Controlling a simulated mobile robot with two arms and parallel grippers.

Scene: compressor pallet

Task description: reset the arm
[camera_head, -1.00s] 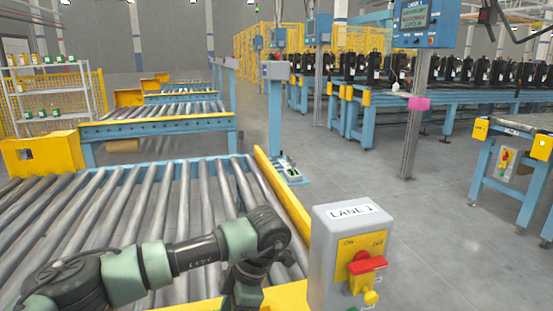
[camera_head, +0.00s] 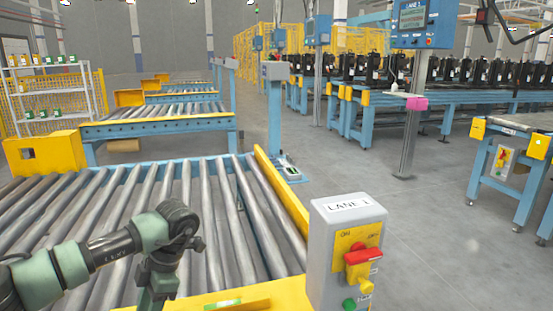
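My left arm (camera_head: 110,248) comes in from the left, over the roller conveyor (camera_head: 240,215). It bends downward at a joint near the conveyor's front edge, and its gripper is hidden below the picture or behind the arm. My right arm and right gripper are not in view. The grey LANE 1 control box (camera_head: 335,270) stands at the conveyor's near right corner. It has a yellow plate with a red switch handle (camera_head: 363,255), and a green button (camera_head: 349,304) below. My arm is apart from the box, to its left.
A yellow rail (camera_head: 280,195) runs along the conveyor's right side. More roller conveyors (camera_head: 160,122) stand behind. A blue table with black compressors (camera_head: 430,88) is at the back right. A blue stand (camera_head: 510,165) is at the right. The grey floor (camera_head: 440,240) between is clear.

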